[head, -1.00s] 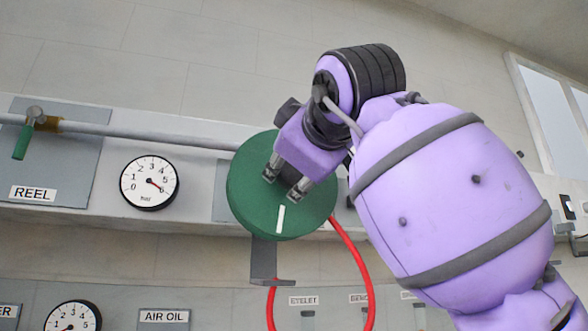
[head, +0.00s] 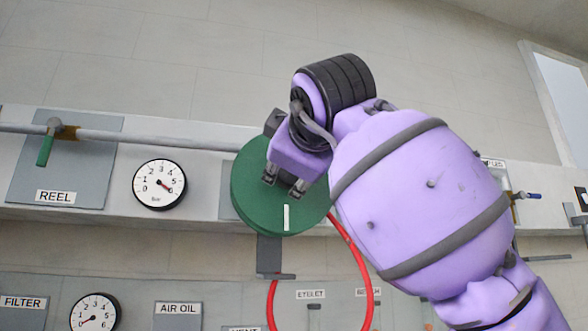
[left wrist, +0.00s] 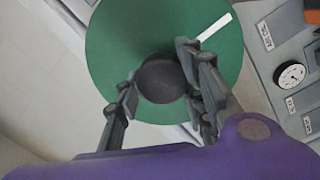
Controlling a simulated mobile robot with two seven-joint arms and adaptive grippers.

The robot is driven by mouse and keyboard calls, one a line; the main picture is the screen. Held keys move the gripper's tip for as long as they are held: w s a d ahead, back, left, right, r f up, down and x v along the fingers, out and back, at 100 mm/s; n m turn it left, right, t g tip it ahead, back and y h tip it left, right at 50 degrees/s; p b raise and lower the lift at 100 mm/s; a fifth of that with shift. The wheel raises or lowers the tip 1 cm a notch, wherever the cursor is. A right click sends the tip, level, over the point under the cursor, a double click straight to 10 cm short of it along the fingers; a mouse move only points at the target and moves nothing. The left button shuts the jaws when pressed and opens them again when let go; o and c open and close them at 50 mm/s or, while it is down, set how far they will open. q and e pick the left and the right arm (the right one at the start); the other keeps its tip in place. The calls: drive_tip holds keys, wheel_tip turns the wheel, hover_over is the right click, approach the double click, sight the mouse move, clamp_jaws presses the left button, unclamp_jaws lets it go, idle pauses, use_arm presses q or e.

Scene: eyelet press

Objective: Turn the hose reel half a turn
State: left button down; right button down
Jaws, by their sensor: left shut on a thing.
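The hose reel is a green disc (head: 250,205) with a white mark (head: 286,218) near its lower rim, mounted in front of a grey wall ledge. My left gripper (head: 284,184) is over the face of the reel. In the left wrist view, the fingers of the left gripper (left wrist: 158,70) are on both sides of a dark round hub (left wrist: 162,80) at the middle of the green reel (left wrist: 115,40), shut on it. The white mark (left wrist: 215,28) shows there at upper right. My right gripper is not in view.
A red hose (head: 362,270) loops below the reel, beside a grey bracket (head: 269,255). A pipe (head: 150,139) with a green-handled valve (head: 46,148) runs left above the REEL label (head: 55,197). A gauge (head: 159,184) reads near 5. Lower panels carry another gauge (head: 95,314).

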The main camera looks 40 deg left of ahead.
use_arm(q)
drive_tip(key=shift+s+r, duration=0.15)
drive_tip(key=shift+r, duration=0.2)
drive_tip(key=c, duration=1.6)
unclamp_jaws()
drive_tip(key=o, duration=0.3)
drive_tip(key=shift+o, duration=0.6)
drive_tip(key=shift+w+f, duration=0.15)
drive_tip(key=shift+w, duration=0.05)
drive_tip(key=shift+a, duration=0.1)
drive_tip(key=shift+s, duration=0.1)
drive_tip(key=shift+s+d, duration=0.1)
drive_tip(key=shift+d, duration=0.1)
drive_tip(key=v, duration=1.1)
drive_tip(key=shift+s+d, duration=0.2)
